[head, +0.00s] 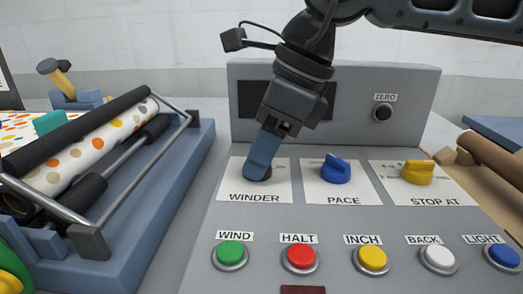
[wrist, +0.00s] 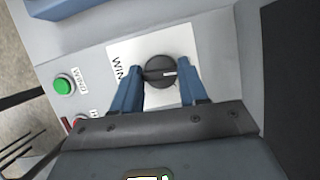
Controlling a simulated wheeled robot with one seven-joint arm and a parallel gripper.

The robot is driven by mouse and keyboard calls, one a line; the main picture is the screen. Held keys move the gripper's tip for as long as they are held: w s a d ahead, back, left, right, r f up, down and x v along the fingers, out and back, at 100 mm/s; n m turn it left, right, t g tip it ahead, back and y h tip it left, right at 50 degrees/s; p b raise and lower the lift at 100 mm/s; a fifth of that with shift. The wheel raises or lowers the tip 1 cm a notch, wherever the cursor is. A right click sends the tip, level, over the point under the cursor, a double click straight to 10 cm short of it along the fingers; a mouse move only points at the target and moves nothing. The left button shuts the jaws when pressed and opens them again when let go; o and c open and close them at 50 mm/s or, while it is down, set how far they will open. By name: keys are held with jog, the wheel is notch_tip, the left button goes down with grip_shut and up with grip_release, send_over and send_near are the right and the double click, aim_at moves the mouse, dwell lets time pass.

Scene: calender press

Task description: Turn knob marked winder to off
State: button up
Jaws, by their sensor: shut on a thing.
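The winder knob (wrist: 158,72) is dark and round with a raised grip bar and a white pointer line. It sits on a white plate marked WINDER (head: 254,190) at the left of the sloped grey panel. My gripper (head: 257,172) reaches down onto it, and its blue fingers hide most of the knob in the head view. In the wrist view my gripper (wrist: 164,82) has one finger on each side of the knob and is shut on it. The pointer line points right in the wrist view. The plate's position marks are hidden or too small to read.
A blue PACE knob (head: 336,169) and a yellow STOP AT knob (head: 418,173) stand to the right. Several push buttons, including a green WIND button (head: 230,254), line the front. A ZERO knob (head: 382,112) is on the upright panel. Rollers (head: 90,145) with spotted material lie left.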

jog(key=shift+n+g, duration=0.3)
jog(key=shift+n, duration=0.3)
jog(key=o, duration=1.1)
jog(key=shift+p+v, duration=0.35)
jog(key=shift+v, duration=3.55)
